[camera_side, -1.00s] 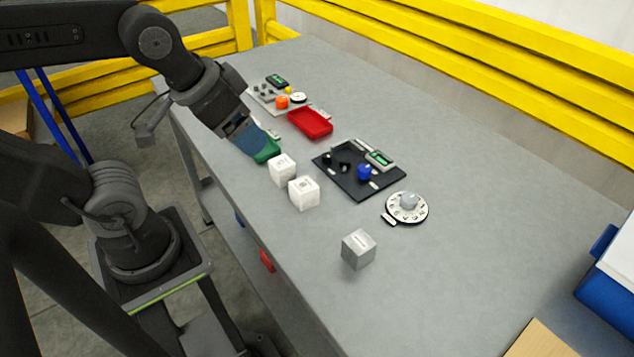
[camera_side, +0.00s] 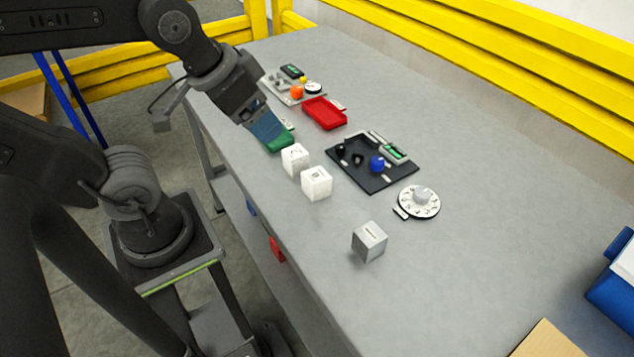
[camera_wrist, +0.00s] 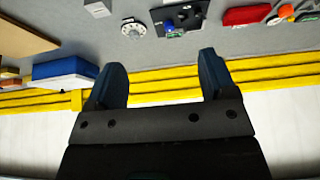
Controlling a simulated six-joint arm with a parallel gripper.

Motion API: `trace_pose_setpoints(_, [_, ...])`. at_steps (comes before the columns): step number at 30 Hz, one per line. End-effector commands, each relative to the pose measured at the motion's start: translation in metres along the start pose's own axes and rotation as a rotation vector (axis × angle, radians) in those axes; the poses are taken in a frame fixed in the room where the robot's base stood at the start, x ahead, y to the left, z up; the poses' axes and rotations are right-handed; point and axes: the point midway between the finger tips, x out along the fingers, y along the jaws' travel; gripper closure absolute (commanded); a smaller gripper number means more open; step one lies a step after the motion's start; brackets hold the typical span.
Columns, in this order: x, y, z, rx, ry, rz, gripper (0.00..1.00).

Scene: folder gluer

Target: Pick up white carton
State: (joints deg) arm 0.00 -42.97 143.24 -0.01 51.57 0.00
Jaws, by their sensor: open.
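Two white cube cartons stand on the grey table in the side view. One carton (camera_side: 295,158) is nearer my gripper, and the other carton (camera_side: 317,184) is just in front and to the right of it. Both have small dark marks on their faces. My gripper (camera_side: 270,132) has blue fingers and is just behind and left of the nearer carton, above a green tray (camera_side: 280,143) that it partly hides. In the wrist view my gripper (camera_wrist: 162,72) shows its two fingers wide apart with nothing between them. I cannot make out the two white cartons there.
A grey cube (camera_side: 370,241) stands nearer the front. A black panel (camera_side: 360,180) with a blue knob, a round white dial (camera_side: 419,202) and a red tray (camera_side: 324,113) lie to the right of the cartons. A yellow rail (camera_side: 480,65) runs behind the table.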

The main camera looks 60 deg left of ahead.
Motion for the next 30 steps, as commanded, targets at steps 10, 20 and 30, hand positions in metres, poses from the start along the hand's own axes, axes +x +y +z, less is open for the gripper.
trace_pose_setpoints(10, [0.0,0.0,0.0,0.0,0.0,0.0,0.21])
trace_pose_setpoints(20, [0.017,-0.002,-0.019,-0.275,-0.095,-0.032,0.21])
trace_pose_setpoints(30, [0.085,-0.009,-0.061,-1.049,-0.274,-0.26,0.21])
